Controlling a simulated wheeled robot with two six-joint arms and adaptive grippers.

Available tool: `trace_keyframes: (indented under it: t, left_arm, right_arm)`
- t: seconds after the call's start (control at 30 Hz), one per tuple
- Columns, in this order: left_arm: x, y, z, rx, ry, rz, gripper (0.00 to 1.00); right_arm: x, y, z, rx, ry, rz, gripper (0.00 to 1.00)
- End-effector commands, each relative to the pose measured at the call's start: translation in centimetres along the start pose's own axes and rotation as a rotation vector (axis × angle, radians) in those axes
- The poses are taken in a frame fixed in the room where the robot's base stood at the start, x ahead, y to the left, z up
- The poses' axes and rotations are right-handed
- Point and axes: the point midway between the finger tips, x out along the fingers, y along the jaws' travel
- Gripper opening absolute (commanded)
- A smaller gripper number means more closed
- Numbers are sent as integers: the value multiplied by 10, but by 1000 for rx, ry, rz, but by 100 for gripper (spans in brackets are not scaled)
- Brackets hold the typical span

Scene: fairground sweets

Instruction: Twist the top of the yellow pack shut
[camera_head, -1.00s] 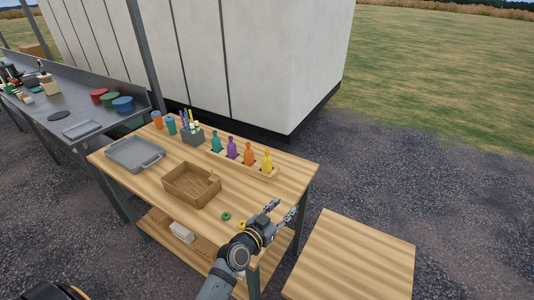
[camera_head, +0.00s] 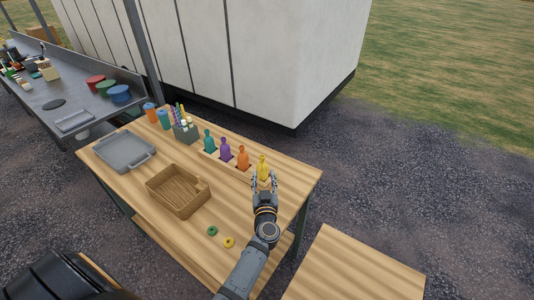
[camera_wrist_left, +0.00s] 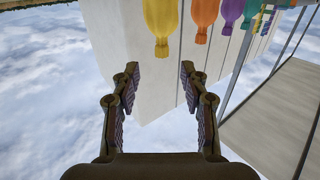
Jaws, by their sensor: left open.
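The yellow pack (camera_head: 262,166) stands upright at the right end of a wooden rack, its narrow top upward. My left gripper (camera_head: 264,183) is open at the near side of this pack, and its fingers hide the pack's lower part in the head view. In the left wrist view the picture is upside down: the yellow pack (camera_wrist_left: 161,22) hangs from the top edge, narrow top downward. There it lies beyond the open fingertips (camera_wrist_left: 160,72), in line with the gap, with nothing between the fingers. My right gripper is in neither view.
Orange (camera_head: 242,160), purple (camera_head: 225,149) and teal (camera_head: 209,142) packs stand in the same row to the left. A wooden basket (camera_head: 178,206), a grey tray (camera_head: 124,165), a green ring (camera_head: 212,230) and a yellow ring (camera_head: 229,242) lie on the table.

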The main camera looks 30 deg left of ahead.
Motion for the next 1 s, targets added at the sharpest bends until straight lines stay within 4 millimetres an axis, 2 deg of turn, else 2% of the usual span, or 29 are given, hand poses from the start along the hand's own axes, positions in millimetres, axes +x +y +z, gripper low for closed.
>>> trace_keyframes:
  t: [0.17,0.3,0.4,0.63,0.77,1.0]
  left_arm:
    - [13,0,-1,1,2,2,45]
    - [42,1,-2,2,4,3,45]
    - [64,0,0,2,3,2,45]
    - [98,0,0,2,2,2,45]
    - [104,0,0,0,1,2,45]
    - [105,0,0,0,1,3,43]
  right_arm:
    - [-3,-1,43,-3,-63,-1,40]
    - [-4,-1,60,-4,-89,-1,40]
    - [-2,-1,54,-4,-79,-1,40]
    - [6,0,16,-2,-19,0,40]
    - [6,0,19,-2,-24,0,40]
    - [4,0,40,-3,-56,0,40]
